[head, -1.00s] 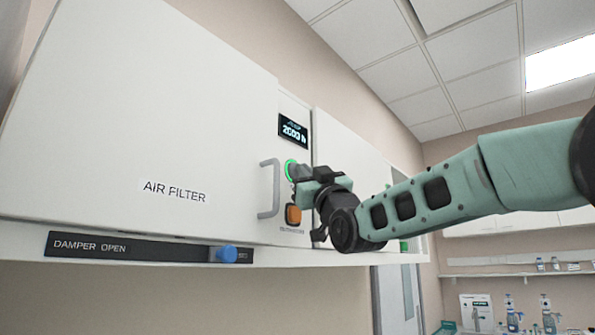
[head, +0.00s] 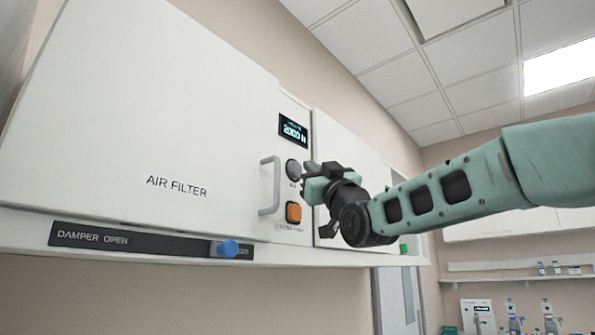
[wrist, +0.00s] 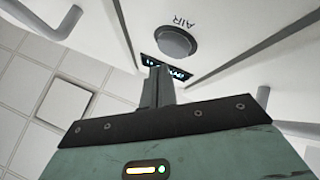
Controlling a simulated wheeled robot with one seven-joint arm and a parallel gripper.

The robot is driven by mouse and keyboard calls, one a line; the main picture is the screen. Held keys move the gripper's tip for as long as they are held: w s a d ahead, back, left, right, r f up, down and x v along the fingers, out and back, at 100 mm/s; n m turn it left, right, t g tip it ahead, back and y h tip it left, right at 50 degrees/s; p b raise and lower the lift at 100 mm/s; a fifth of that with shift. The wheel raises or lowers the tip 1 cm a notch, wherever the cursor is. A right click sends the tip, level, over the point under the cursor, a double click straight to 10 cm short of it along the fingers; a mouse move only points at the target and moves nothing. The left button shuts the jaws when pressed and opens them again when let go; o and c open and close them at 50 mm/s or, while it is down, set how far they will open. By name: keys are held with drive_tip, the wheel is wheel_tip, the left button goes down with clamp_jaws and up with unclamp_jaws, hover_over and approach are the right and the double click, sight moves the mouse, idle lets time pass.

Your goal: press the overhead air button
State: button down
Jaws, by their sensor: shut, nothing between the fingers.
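The air button (head: 293,170) is a round grey button on the narrow front panel of the wall cabinet, with an AIR label beside it. Its ring is dark. It also shows in the wrist view (wrist: 176,42), uncovered. My gripper (head: 304,172) is just right of the button in the head view, its closed fingers apart from it as far as I can tell. In the wrist view the shut fingertips (wrist: 158,72) stand close to the button.
A lit display (head: 292,131) is above the button and an orange square button (head: 293,213) below. A grey door handle (head: 272,187) stands out on the left. A damper slider with a blue knob (head: 228,249) runs along the bottom edge.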

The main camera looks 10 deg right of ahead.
drive_tip(key=s+d+b, duration=0.1)
drive_tip(key=s, duration=0.1)
drive_tip(key=s+d+b, duration=0.2)
drive_tip(key=shift+s+d, duration=0.2)
drive_tip(key=shift+s, duration=0.15)
idle(0.5)
